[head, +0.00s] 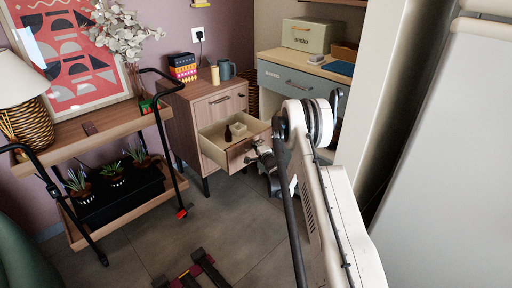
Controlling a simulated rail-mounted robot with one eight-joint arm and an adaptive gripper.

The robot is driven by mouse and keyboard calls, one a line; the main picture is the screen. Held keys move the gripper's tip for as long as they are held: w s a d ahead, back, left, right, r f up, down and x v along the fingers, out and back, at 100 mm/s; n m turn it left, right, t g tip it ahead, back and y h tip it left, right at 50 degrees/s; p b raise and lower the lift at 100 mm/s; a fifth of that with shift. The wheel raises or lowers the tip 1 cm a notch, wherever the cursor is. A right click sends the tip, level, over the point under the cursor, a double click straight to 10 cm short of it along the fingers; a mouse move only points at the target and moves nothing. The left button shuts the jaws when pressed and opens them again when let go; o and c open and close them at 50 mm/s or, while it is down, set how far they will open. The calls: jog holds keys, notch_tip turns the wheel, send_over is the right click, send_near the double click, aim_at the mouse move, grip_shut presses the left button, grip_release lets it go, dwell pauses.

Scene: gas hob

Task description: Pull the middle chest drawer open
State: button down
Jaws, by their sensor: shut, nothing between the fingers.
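The wooden chest (193,108) stands in the middle of the head view on dark legs. Its top drawer (222,101) is shut. The drawer below it, which looks like the middle drawer (238,153), is pulled well out. A dark bottle (228,133) and a small pale box (239,129) are inside it. My gripper (256,153) is at the right part of this drawer's front, close to its handle. It is small and partly merged with my arm in the picture, and whether it touches the handle is unclear. It is shut and empty.
A plant trolley (95,143) with a dark metal frame stands left of the chest. A desk with a grey-blue drawer (284,80) stands behind right. A mug (226,70) and patterned boxes (183,68) are on the chest. Floor in front is mostly clear.

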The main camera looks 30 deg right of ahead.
jog(key=c, duration=2.1)
grip_release()
jog(key=shift+c, duration=0.2)
jog(key=shift+s, duration=0.15)
jog(key=d+v, duration=0.1)
jog(key=v, duration=0.6)
jog(key=shift+a, duration=0.45)
jog(key=shift+s, duration=0.1)
